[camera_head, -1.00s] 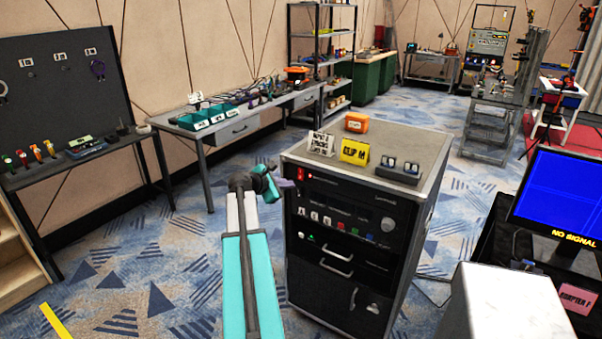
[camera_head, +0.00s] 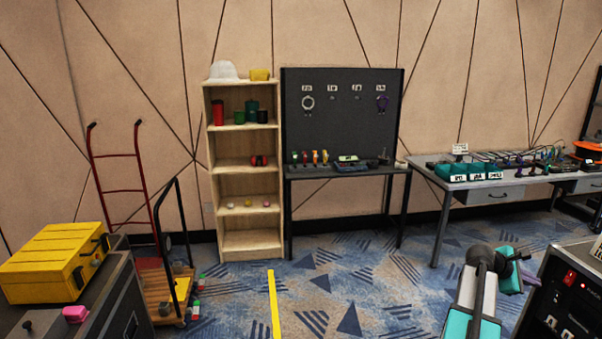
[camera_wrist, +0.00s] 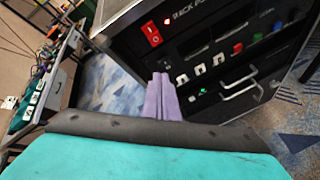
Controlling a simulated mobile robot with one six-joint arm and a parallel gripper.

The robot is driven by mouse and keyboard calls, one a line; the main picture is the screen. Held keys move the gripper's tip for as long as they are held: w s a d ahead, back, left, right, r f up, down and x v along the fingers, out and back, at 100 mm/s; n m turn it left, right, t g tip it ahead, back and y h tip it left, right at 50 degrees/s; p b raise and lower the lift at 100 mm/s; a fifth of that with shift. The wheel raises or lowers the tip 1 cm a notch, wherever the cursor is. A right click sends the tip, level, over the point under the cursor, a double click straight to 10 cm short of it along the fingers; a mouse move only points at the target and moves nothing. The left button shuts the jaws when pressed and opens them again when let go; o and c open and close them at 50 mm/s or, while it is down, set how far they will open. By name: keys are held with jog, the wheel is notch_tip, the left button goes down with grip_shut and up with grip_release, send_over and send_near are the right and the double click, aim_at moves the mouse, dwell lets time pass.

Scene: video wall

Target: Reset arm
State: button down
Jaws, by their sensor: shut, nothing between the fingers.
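My arm (camera_head: 476,300), with teal links and a grey wrist, shows at the lower right of the head view. My gripper (camera_wrist: 160,97) shows in the wrist view as two light purple fingers closed side by side, with nothing between them. Its fingertips point toward the front of a black equipment rack (camera_wrist: 222,62), left of its row of switches. I cannot tell whether they touch it. The rack (camera_head: 565,285) is cut off at the right edge of the head view. The fingers are not clear in the head view.
A yellow case (camera_head: 45,262) sits on a dark cabinet at left, beside a red hand truck (camera_head: 118,190). A wooden shelf (camera_head: 240,190), a pegboard workbench (camera_head: 345,173) and a table (camera_head: 500,186) line the wall. Carpet with a yellow floor strip (camera_head: 274,303) lies open between.

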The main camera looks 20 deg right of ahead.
jog(key=w+a+f+n+t+y, duration=0.25)
jog(key=w+a+f+n, duration=0.25)
jog(key=w+a+f, duration=1.8)
jog(key=a+f+n+y, duration=0.1)
jog(key=a+f, duration=0.3)
jog(key=a, duration=0.3)
jog(key=a+f+y, duration=0.1)
jog(key=a+f, duration=0.4)
jog(key=a, duration=0.3)
jog(key=s+a+f+y, duration=0.1)
jog(key=s+a+f, duration=0.35)
jog(key=a, duration=0.35)
jog(key=s+a+f+m+y, duration=0.1)
jog(key=s+a+f, duration=0.2)
jog(key=a+f, duration=0.3)
jog(key=s+a+f+y, duration=0.1)
jog(key=s+a+f, duration=0.25)
jog(key=a, duration=0.55)
jog(key=s+a+f+m+g+y, duration=0.2)
jog(key=s+a+m+g+y, duration=0.2)
jog(key=s+a+m, duration=0.7)
jog(key=s+a, duration=0.3)
jog(key=s, duration=0.3)
jog(key=shift+a+f+m+g, duration=0.15)
jog(key=shift+a+m+g, duration=0.1)
jog(key=shift+m+g, duration=0.15)
jog(key=shift+d, duration=0.15)
